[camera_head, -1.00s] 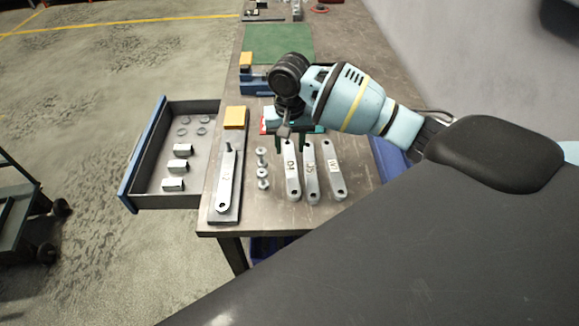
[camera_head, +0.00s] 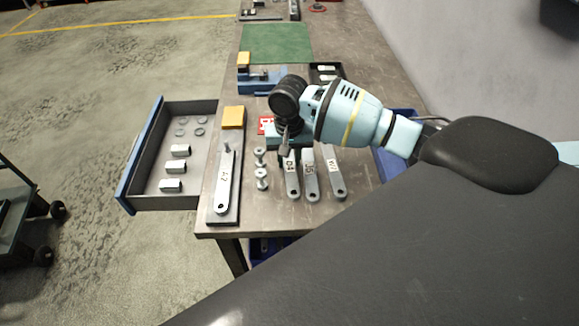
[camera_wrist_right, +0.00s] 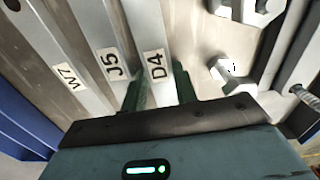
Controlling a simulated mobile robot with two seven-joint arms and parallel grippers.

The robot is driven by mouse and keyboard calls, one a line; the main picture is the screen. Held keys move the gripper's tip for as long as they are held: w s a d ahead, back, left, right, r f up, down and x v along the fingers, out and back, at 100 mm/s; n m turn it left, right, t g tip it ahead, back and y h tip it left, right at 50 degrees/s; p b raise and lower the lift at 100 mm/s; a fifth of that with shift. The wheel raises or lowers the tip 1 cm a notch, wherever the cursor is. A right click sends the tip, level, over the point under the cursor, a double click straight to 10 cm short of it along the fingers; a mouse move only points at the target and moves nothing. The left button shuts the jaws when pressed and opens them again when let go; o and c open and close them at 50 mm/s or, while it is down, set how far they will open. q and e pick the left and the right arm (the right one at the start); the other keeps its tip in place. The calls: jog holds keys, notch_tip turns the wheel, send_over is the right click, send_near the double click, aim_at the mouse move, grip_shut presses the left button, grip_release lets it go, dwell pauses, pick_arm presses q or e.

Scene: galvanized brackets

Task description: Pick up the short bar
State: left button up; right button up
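Three flat grey metal bars lie side by side on the bench: D4 (camera_head: 292,181), J5 (camera_head: 310,182) and W7 (camera_head: 336,180). I cannot tell for sure which is the shortest. The right wrist view shows their labels: D4 (camera_wrist_right: 153,67), J5 (camera_wrist_right: 112,66) and W7 (camera_wrist_right: 70,79). My right gripper (camera_head: 293,153) is at the far end of D4. In the wrist view its green fingers (camera_wrist_right: 160,92) are apart, one on each side of D4; a firm grip does not show. My left gripper is not in view.
Several bolts (camera_head: 261,178) stand left of D4. Another bar (camera_head: 224,182) lies on a dark plate with a pin. An open drawer (camera_head: 146,155) juts out left. A yellow block (camera_head: 233,117), a blue fixture (camera_head: 256,86) and a green mat (camera_head: 277,43) lie farther back.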

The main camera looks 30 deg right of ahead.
aim_at(289, 164)
grip_shut()
jog(key=shift+r, duration=0.1)
jog(key=shift+r, duration=0.45)
jog(key=r, duration=0.2)
jog(key=shift+s+a+r+p, duration=0.2)
jog(key=shift+r+p, duration=0.1)
jog(key=shift+r, duration=0.1)
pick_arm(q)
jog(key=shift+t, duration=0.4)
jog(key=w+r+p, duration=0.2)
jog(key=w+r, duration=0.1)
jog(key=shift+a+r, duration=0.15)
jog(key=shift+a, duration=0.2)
pick_arm(e)
jog(key=s+a, duration=0.3)
jog(key=s, duration=0.1)
jog(key=s+a, duration=0.3)
jog(key=s, duration=0.1)
jog(key=s+a+r, duration=0.1)
jog(key=s+a, duration=0.2)
jog(key=s, duration=0.1)
jog(key=shift+s+r, duration=0.1)
jog(key=shift+s, duration=0.15)
